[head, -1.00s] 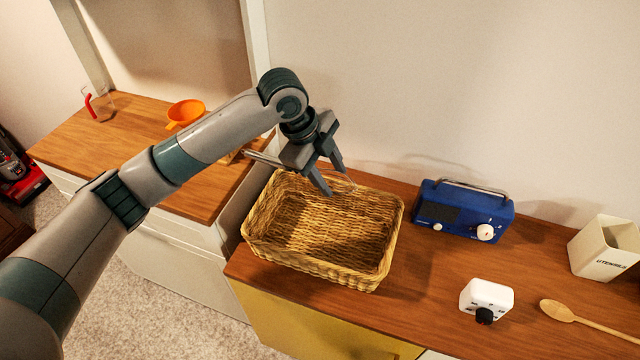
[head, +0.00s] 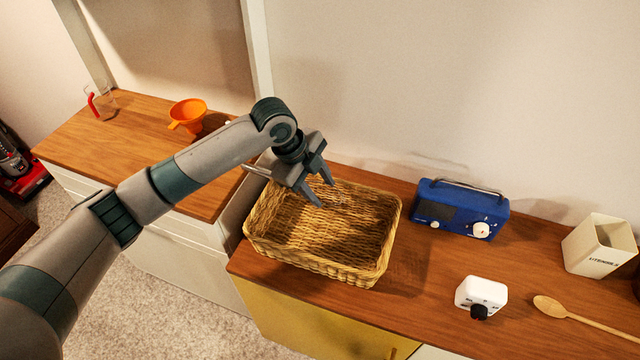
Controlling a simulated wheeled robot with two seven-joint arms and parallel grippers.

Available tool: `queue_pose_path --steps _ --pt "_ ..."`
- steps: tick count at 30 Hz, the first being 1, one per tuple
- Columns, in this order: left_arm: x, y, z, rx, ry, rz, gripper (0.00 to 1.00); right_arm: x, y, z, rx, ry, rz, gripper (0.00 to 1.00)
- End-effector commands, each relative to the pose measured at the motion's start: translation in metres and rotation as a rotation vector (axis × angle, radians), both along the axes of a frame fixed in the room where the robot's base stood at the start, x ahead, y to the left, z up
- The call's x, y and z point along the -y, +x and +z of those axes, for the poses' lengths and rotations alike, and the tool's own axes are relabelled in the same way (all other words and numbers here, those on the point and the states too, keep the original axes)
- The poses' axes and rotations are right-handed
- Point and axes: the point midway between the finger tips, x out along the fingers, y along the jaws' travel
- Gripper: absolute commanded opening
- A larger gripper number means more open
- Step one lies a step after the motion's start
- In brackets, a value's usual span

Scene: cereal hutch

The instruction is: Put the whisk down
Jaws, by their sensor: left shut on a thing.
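My left gripper (head: 326,194) is over the back left part of a wicker basket (head: 275,255). It is shut on the whisk (head: 256,171). The whisk's metal handle sticks out to the left of the gripper, and its thin wires show faintly to the right, over the basket. The gripper hides the whisk's middle. I cannot tell whether the whisk touches the basket. The inside of the basket looks otherwise empty. My right gripper is not in view.
A blue radio (head: 460,210) stands right of the basket. A white timer (head: 480,295), a wooden spoon (head: 550,306) and a utensil holder (head: 598,247) are further right. An orange funnel (head: 188,113) and a glass jug (head: 104,102) stand on the left counter.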

Motion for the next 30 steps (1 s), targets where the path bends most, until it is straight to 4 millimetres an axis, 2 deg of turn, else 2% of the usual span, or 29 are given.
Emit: queue_pose_path --steps 10,27,28,30 --pt "0.0 0.0 -0.003 0.0 0.0 -0.001 0.14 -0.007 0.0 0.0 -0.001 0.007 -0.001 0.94" --pt "0.0 0.0 -0.014 0.002 0.001 -0.001 0.14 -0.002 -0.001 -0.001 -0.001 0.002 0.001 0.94" --pt "0.0 0.0 -0.014 0.001 0.001 -0.002 0.45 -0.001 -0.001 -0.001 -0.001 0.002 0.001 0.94" --pt "0.0 0.0 -0.014 0.001 0.001 -0.001 0.59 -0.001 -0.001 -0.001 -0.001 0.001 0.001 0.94"
